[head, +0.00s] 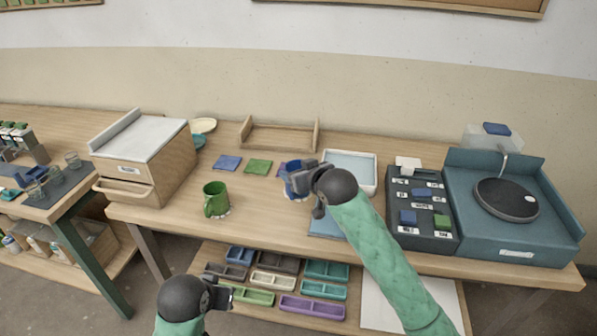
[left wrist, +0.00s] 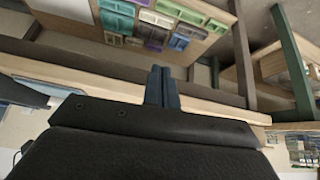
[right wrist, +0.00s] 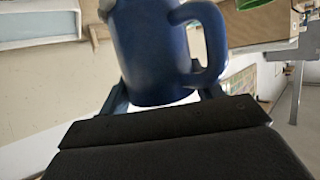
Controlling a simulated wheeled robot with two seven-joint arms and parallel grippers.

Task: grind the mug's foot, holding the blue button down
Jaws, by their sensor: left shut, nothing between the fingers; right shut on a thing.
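A blue mug (head: 293,179) is held by my right gripper (head: 308,180) over the middle of the table; it also fills the top of the right wrist view (right wrist: 155,50), its handle to the right. A grinding wheel (head: 505,199) sits in the blue-grey machine at the right. A dark panel beside it carries a blue button (head: 407,217) and a green button (head: 441,221) at its front, with more blue pieces behind. My left gripper (head: 226,296) is low at the front, away from the table items; in the left wrist view its fingers (left wrist: 162,85) are together and empty.
A green mug (head: 216,200) stands on the table left of the blue one. Coloured tiles (head: 257,166) and a white-rimmed tray (head: 370,171) lie behind. A wooden box with a drawer (head: 146,165) stands at the left. Coloured trays (head: 312,307) fill the lower shelf.

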